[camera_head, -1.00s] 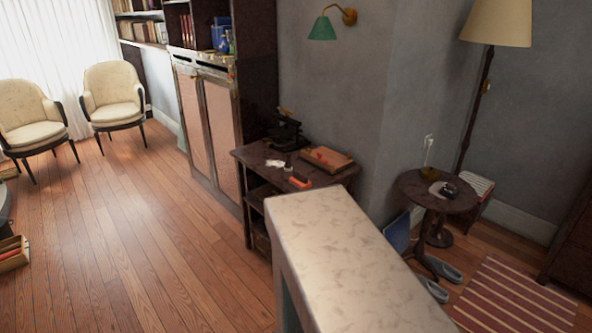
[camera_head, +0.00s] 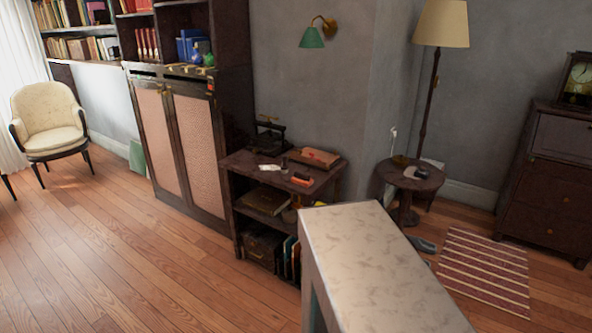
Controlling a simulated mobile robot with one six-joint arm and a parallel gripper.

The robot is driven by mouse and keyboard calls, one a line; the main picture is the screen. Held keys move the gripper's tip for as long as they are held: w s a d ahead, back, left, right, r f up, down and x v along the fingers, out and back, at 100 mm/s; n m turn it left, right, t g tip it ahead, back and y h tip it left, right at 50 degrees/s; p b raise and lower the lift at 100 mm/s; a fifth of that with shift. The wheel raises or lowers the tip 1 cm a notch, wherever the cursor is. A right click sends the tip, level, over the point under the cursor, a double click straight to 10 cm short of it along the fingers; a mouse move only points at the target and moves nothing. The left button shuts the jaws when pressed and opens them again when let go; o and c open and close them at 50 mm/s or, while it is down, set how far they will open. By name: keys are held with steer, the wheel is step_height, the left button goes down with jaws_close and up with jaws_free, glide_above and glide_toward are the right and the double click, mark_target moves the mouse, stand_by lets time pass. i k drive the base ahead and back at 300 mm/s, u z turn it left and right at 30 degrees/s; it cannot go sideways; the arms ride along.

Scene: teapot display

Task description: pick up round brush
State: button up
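I cannot make out a round brush for certain in this view. A dark wooden side table with shelves (camera_head: 238,163) stands against the grey wall, with small items on its top. Among them are an orange-red object (camera_head: 301,179), a small dark upright object (camera_head: 284,164), a white item (camera_head: 268,168) and a brown flat case (camera_head: 315,157). These are too small to identify surely. My gripper is not in view.
A pale-topped counter (camera_head: 375,260) fills the near middle and hides part of the side table's right. A round table (camera_head: 428,183), a floor lamp (camera_head: 440,25) and a striped rug (camera_head: 484,270) are right. A cream armchair (camera_head: 50,120) is left. The left wooden floor is clear.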

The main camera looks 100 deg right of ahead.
mark_target(284, 168)
steer(key=z, duration=0.4)
steer(key=i, duration=0.75)
steer(key=z, duration=0.75)
steer(key=i, duration=0.65)
steer(key=z, duration=0.8)
steer(key=i, duration=0.65)
steer(key=z, duration=0.75)
steer(key=i, duration=0.95)
steer(key=z, duration=0.55)
steer(key=i, duration=0.65)
steer(key=z, duration=0.1)
